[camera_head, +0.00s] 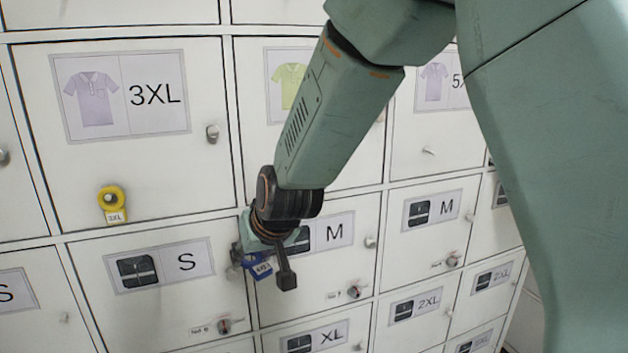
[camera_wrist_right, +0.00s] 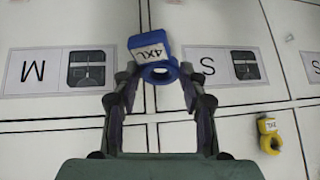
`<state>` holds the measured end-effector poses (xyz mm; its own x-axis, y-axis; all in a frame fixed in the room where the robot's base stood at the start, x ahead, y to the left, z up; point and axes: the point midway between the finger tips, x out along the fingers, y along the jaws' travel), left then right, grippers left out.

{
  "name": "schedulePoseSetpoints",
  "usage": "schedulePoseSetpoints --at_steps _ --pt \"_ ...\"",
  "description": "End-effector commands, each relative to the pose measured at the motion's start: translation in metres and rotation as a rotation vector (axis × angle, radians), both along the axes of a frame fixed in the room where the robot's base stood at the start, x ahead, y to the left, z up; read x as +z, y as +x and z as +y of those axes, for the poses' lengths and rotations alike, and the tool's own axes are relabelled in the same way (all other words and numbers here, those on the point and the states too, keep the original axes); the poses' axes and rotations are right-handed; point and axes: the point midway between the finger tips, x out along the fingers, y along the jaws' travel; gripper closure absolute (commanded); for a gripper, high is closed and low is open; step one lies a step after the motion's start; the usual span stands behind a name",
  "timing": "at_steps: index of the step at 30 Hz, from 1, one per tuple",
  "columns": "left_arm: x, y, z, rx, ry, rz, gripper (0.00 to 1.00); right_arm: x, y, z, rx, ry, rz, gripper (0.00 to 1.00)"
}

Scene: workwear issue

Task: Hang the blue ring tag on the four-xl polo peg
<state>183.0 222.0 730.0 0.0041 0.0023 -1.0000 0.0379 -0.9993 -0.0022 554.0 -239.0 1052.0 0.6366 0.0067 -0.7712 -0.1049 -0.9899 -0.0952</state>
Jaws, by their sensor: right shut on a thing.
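The blue ring tag (camera_head: 262,271), with a white 4XL label, is in my right gripper (camera_head: 261,262). In the right wrist view the blue ring (camera_wrist_right: 159,73) sits between the two fingertips of the right gripper (camera_wrist_right: 160,84), its label facing the camera. In the head view the gripper is low, in front of the seam between the S and M doors. Above it is the door with a yellow-green polo picture (camera_head: 285,82); my arm covers its size text and much of the door. I cannot see its peg. My left gripper is not in view.
A yellow ring tag (camera_head: 111,199) labelled 3XL hangs low on the 3XL polo door (camera_head: 190,170). Lower doors marked S (camera_head: 187,262), M (camera_head: 334,230) and others have small knobs and locks sticking out. My arm fills the upper right.

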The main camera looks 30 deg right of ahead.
Motion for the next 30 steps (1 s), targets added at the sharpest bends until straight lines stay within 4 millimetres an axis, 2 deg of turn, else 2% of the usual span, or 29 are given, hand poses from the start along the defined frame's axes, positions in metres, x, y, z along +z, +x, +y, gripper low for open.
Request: schedulePoseSetpoints --at_steps 8,16,24,30 --pt "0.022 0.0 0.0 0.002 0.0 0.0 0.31 0.015 0.005 -0.027 -0.077 0.031 -0.175 0.74" --pt "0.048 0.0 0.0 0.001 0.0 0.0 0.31 0.043 0.0 -0.058 -0.186 0.043 -0.429 0.74" --pt "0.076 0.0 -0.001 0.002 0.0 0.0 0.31 0.085 -0.024 -0.089 -0.305 0.019 -0.687 0.74" --pt "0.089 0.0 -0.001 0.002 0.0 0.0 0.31 0.111 -0.044 -0.106 -0.37 -0.009 -0.811 0.74"
